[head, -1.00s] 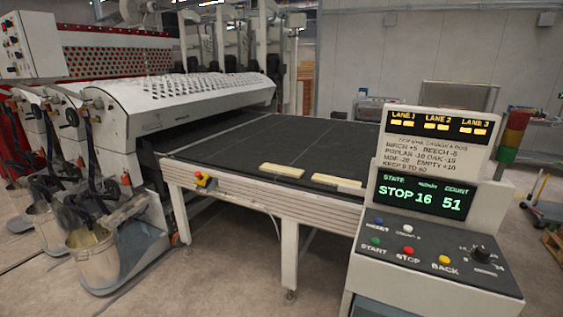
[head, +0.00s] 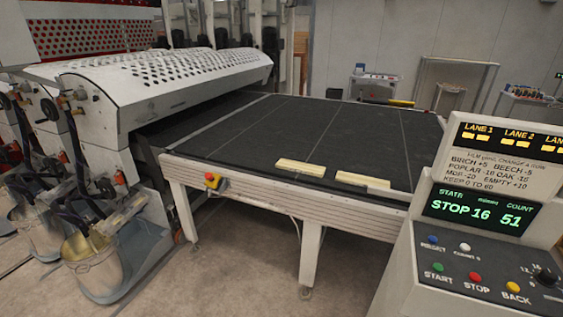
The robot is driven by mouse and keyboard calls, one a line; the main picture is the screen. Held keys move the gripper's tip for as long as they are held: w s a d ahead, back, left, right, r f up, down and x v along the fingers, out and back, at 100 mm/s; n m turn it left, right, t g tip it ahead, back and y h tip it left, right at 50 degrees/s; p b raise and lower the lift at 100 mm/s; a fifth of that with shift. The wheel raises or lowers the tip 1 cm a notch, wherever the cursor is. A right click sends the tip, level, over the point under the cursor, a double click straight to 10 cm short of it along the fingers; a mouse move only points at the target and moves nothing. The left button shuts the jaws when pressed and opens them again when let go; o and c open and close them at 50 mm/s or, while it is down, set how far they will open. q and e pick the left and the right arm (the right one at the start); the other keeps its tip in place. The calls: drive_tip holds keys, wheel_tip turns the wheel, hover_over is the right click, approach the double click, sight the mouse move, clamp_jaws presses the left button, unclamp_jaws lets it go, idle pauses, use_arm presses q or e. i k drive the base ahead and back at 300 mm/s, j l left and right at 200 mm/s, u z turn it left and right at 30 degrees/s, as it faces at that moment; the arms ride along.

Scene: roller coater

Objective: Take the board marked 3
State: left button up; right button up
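Two pale wooden boards lie flat near the front edge of the dark conveyor table (head: 290,130). The left board (head: 314,169) lies whole in view. The right board (head: 363,184) lies beside it, closer to the control console. I cannot read a number on either board, so I cannot tell which is marked 3. Neither of my grippers shows in the head view.
The control console (head: 470,232) stands at the right front; its display reads STOP 16 and 51. The white roller machine (head: 165,85) stands at the left, with metal buckets (head: 92,262) before it. Bare floor lies in front of the table.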

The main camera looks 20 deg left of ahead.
sight(303, 168)
drive_tip(key=i+j, duration=0.4)
drive_tip(key=j, duration=0.15)
drive_tip(key=i+j, duration=0.35)
drive_tip(key=j, duration=0.2)
drive_tip(key=i+j, duration=0.4)
drive_tip(key=j, duration=0.15)
drive_tip(key=i+j, duration=0.4)
drive_tip(key=j, duration=0.1)
